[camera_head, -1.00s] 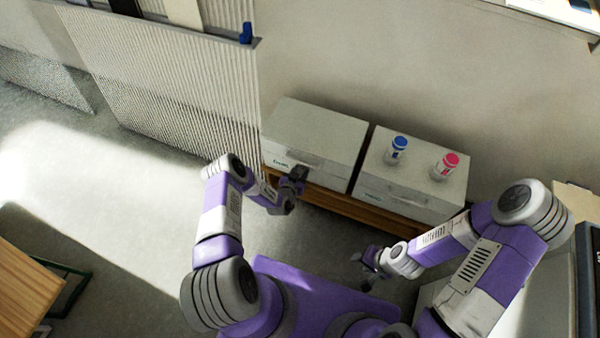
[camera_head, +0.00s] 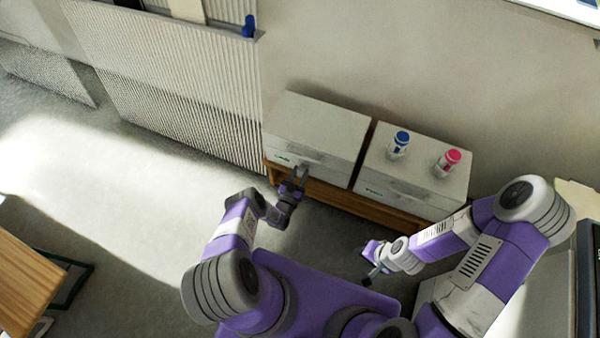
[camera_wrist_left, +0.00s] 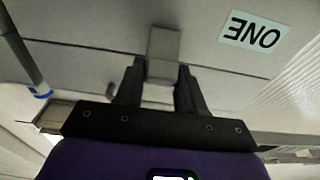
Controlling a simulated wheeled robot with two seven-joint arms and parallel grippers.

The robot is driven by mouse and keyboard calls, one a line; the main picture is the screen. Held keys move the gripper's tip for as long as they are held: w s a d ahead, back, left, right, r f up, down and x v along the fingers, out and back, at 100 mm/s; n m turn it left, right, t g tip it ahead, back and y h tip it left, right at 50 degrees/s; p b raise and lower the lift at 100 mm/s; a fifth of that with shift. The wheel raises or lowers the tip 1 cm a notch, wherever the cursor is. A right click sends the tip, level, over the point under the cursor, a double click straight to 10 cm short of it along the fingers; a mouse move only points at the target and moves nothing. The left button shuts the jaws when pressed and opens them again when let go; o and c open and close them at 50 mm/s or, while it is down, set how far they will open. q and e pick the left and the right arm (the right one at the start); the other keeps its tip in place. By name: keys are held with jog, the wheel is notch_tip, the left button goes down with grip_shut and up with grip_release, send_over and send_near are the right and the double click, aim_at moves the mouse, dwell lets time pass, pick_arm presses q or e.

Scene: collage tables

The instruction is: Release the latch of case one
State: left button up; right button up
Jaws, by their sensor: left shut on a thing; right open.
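Case one (camera_head: 316,122) is the left of two white cases, closed, on a wooden stand. Its label "ONE" (camera_wrist_left: 253,31) shows upside down in the left wrist view. The latch (camera_wrist_left: 163,48) is a grey tab on the case front, crossing the dark seam. My left gripper (camera_head: 300,172) is at the case front. In the left wrist view its two dark fingers (camera_wrist_left: 160,85) stand on either side of the latch's end, shut on it. The tab's end is partly hidden between them. My right gripper (camera_head: 368,277) is open and empty, away from the cases.
A second white case (camera_head: 405,190) stands to the right across a narrow gap. A blue-capped bottle (camera_head: 399,144) and a pink-capped bottle (camera_head: 446,163) stand on it. The wooden stand (camera_head: 340,198) runs below both. A ribbed panel (camera_head: 180,90) is at the left.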

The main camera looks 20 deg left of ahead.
pick_arm(q)
jog(key=o, duration=0.9)
jog(key=shift+s, duration=0.15)
jog(key=shift+s, duration=0.35)
jog(key=s, duration=0.2)
jog(key=s+p, duration=0.1)
jog(key=s, duration=0.3)
jog(key=shift+s+a+f, duration=0.15)
jog(key=shift+s+f, duration=0.15)
jog(key=shift+f, duration=0.1)
